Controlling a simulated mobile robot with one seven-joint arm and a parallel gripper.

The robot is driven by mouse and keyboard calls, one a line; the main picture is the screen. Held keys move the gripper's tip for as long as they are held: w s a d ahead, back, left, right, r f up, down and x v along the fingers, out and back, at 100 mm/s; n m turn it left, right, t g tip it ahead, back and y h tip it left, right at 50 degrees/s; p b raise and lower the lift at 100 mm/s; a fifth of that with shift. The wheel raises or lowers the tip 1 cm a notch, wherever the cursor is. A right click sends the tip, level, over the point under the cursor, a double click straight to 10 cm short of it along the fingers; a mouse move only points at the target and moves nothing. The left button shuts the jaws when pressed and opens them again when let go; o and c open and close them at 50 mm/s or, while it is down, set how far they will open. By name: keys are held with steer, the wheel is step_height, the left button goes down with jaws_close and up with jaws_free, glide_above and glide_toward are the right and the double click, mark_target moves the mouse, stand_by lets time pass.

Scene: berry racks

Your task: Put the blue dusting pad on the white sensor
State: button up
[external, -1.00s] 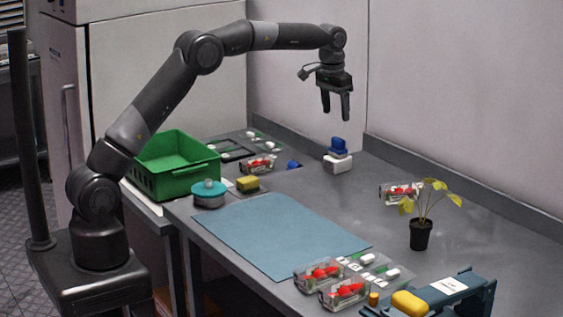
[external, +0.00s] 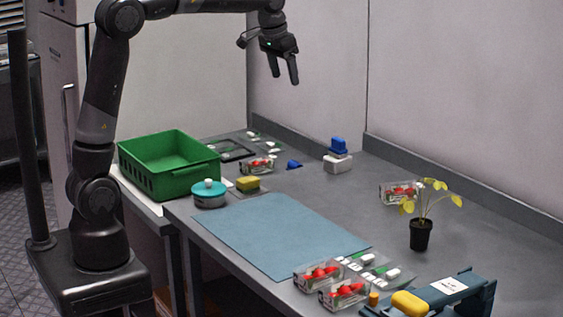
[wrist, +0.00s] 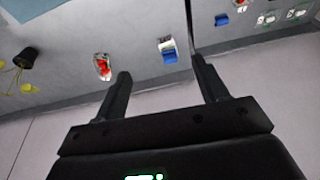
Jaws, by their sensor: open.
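The blue dusting pad (external: 338,146) sits on top of the white sensor (external: 338,163) near the back corner of the table. In the wrist view the blue pad (wrist: 170,56) and the white sensor (wrist: 165,44) also show together, between and beyond the fingers. My gripper (external: 284,80) is open and empty, raised high above the table, up and to the left of the pad and apart from it. Its two spread fingers also show in the wrist view (wrist: 162,78).
A green crate (external: 168,187), a teal-lidded pot (external: 209,196) and a yellow block (external: 248,183) stand at the left. Berry packs lie at the front (external: 346,292) and by the back wall (external: 400,192). A potted plant (external: 421,234) stands at the right. The blue mat (external: 280,235) is bare.

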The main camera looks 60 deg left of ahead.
steer(key=s+t, duration=0.1)
steer(key=s, duration=1.5)
steer(key=s+f, duration=0.4)
steer(key=s, duration=0.3)
steer(key=s+f+t, duration=0.1)
steer(key=s+f, duration=0.3)
steer(key=s, duration=0.4)
steer(key=shift+s+a+f+t, duration=0.15)
steer(key=shift+s+t, duration=0.05)
steer(key=shift+t, duration=0.1)
